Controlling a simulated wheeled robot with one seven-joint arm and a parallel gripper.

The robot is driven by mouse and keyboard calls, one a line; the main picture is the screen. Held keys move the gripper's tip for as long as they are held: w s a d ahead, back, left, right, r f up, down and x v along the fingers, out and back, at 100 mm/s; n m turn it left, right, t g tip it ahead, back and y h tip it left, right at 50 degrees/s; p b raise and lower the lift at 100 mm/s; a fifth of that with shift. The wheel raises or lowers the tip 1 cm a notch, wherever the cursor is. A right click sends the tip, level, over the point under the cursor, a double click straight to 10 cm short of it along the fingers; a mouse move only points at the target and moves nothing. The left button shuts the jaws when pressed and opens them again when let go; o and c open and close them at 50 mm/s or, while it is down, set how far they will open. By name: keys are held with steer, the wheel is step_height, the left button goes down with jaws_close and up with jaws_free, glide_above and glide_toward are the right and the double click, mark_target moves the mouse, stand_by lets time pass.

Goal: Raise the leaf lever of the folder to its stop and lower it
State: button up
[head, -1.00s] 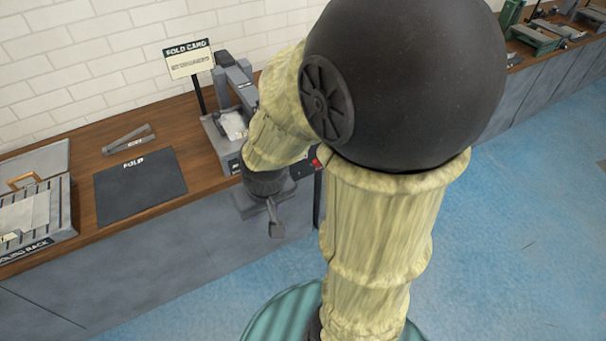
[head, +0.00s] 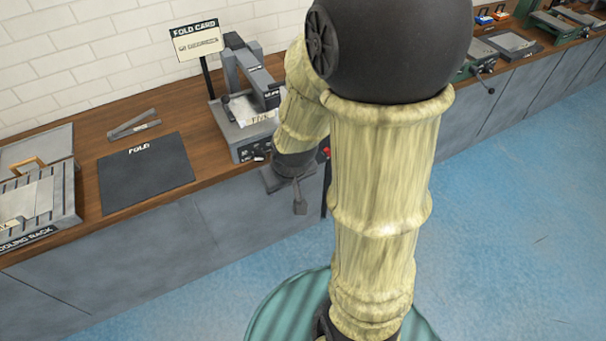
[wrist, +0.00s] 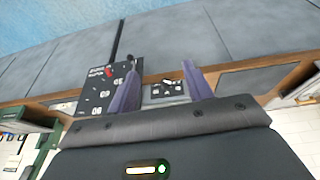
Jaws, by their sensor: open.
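A grey bench machine (head: 243,146) stands by the FOLD CARD sign in the head view. It has an upright frame with an overhead arm, and a pale sheet lies on its bed. I cannot make out for certain which part is the leaf lever; my arm hides the machine's right side. My gripper (head: 299,203) is low in front of the bench edge, near the machine's front right. In the wrist view my gripper (wrist: 162,88) has its two purple-grey fingers apart, nothing held. A grey front with dark knobs (wrist: 168,89) shows beyond and between them.
A dark panel with a red switch (wrist: 112,78) shows beside the left finger in the wrist view. Blue floor (head: 510,230) is open at right.

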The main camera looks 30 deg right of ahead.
steer(key=w+d+f+t+b, duration=0.2)
steer(key=w+f+b, duration=0.15)
steer(key=f, duration=0.45)
steer(key=w+d+f+t+y+b, duration=0.1)
steer(key=w+d+f+t+b, duration=0.15)
steer(key=f+b, duration=0.4)
steer(key=w+d+f+t+b, duration=0.2)
steer(key=w+f+t, duration=0.15)
steer(key=f, duration=0.55)
steer(key=s+d+f+m+t+h+b, duration=0.2)
steer(key=d+f+m+t+h+b, duration=0.1)
steer(key=d+f+m+t+b, duration=0.1)
step_height(320, 180, down, 3)
steer(key=d+t+b, duration=0.1)
steer(key=d+b, duration=0.1)
steer(key=b, duration=0.2)
steer(key=shift+s+d+f+m+t+h, duration=0.2)
steer(key=shift+s+d+m+t+h, duration=0.1)
steer(key=shift+t, duration=0.1)
